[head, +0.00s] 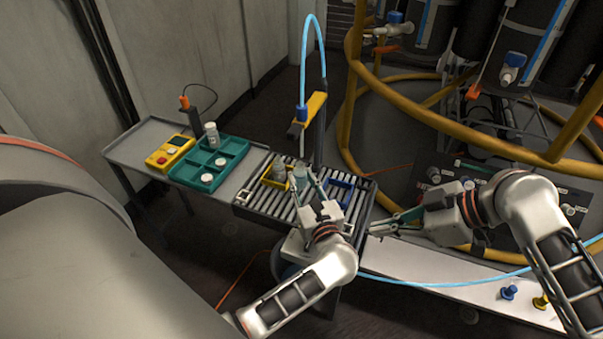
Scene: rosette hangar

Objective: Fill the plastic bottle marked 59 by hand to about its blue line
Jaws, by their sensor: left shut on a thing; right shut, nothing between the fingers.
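My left gripper (306,181) is over the roller rack (258,204) and is shut on a small pale bottle (299,170), mostly hidden by the fingers. The bottle is close below the thin spout (302,143) that hangs from the blue hose (304,72). I cannot read a number, blue line or liquid level on it. A yellow lever (316,106) is beside the spout. My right gripper (383,229) is shut and empty, to the right of the rack near the white ledge.
A greyish bottle (279,172) stands in a yellow holder (268,182) on the rack. A blue holder (340,184) is partly hidden. Left are a green tray (228,166) with a white bottle (212,134) and white caps, and a yellow meter (168,152). Yellow pipes (440,115) curve at right.

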